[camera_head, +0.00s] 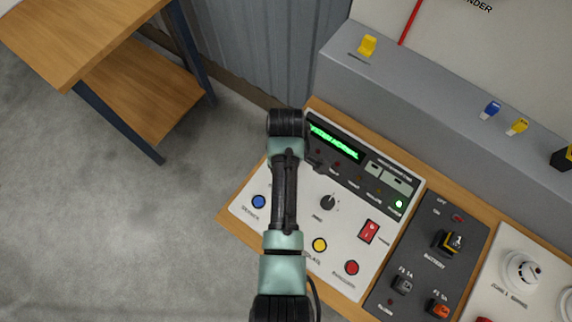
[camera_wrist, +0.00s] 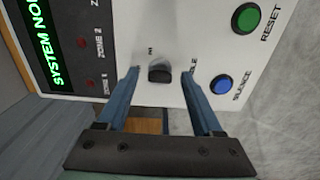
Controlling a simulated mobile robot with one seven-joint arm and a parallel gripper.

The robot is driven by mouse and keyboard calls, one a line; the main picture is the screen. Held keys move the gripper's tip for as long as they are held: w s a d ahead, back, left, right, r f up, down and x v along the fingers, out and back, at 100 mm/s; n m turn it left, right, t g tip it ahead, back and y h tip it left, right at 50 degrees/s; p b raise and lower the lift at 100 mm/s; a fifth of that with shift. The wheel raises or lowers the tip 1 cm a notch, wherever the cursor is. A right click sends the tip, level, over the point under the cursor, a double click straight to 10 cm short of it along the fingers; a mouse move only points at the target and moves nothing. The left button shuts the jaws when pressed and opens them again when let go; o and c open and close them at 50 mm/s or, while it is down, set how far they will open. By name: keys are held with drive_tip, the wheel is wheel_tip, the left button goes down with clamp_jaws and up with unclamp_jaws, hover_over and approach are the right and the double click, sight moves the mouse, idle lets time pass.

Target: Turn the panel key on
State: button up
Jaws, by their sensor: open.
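The panel key (camera_wrist: 160,74) looks like a small dark, block-shaped knob on the white face of the alarm panel (camera_head: 250,205). My gripper (camera_wrist: 161,70) is open, with one blue-grey finger on each side of the key in the wrist view. A gap shows between the key and each finger, and I cannot tell how deep the fingertips reach. The key's label is partly covered by the right finger, and its on/off position cannot be read. In the head view my arm hides the key and the gripper.
Near the key are a green reset button (camera_wrist: 246,18), a blue silence button (camera_wrist: 221,84) and a lit green display (camera_head: 333,141). A dark knob (camera_head: 328,203) and red rocker switch (camera_head: 369,231) sit right of my arm. A wooden table (camera_head: 75,35) stands at upper left.

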clamp_jaws()
drive_tip(key=shift+m, duration=0.3)
drive_tip(key=m+p, duration=0.2)
drive_tip(key=m, duration=0.3)
drive_tip(key=shift+r, duration=0.15)
drive_tip(key=m+p, duration=0.1)
drive_tip(key=m, duration=0.5)
drive_tip(key=shift+p, duration=0.35)
drive_tip(key=shift+m, duration=0.3)
unclamp_jaws()
